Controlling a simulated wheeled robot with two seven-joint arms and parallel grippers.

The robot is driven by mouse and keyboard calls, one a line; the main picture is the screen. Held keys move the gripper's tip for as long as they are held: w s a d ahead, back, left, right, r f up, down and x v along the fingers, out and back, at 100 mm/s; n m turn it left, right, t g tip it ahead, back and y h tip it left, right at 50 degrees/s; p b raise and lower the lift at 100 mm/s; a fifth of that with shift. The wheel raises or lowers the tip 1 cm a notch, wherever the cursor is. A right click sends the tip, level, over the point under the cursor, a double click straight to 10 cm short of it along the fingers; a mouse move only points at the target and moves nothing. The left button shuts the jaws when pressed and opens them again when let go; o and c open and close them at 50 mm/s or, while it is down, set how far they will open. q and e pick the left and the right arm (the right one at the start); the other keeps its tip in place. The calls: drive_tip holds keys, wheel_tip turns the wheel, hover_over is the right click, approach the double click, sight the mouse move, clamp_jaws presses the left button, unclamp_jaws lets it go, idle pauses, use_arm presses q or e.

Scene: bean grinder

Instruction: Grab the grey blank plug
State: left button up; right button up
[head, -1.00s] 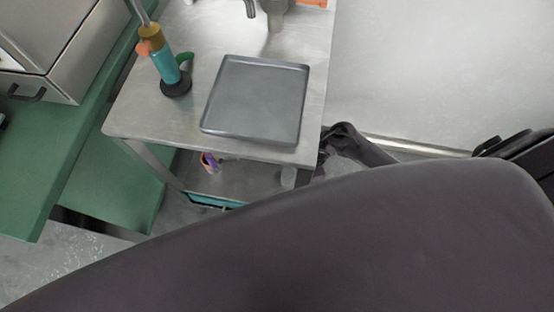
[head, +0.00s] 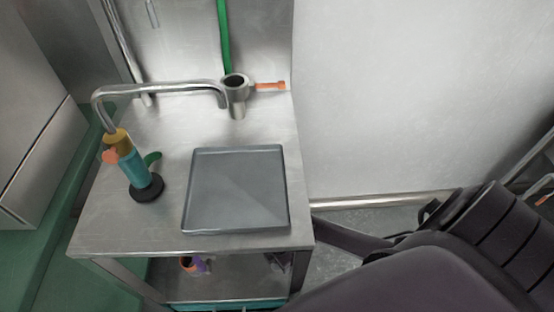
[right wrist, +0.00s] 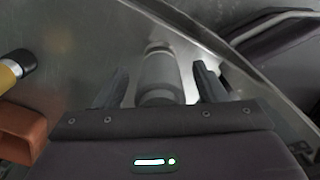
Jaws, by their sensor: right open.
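The grey blank plug (right wrist: 160,75), a short grey cylinder, stands on a metal surface in the right wrist view. My right gripper (right wrist: 160,88) is open, with one finger on each side of the plug. A gap shows beside the plug, and I cannot see contact. In the head view my right arm reaches in from the lower right toward the cart's lower shelf (head: 220,285). There the dark gripper (head: 276,260) shows under the right part of the top, and I cannot make out the plug. My left gripper is not in view.
A steel cart top (head: 150,225) with a grey tray (head: 235,190) lies above the shelf. A teal grinder device (head: 133,168) stands on its left. An orange cup with purple contents (head: 190,264) is on the shelf. An orange object (right wrist: 30,130) is left of my gripper.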

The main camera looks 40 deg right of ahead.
drive_tip(key=shift+f, duration=0.25)
drive_tip(key=c, duration=1.4)
drive_tip(key=shift+r, duration=0.1)
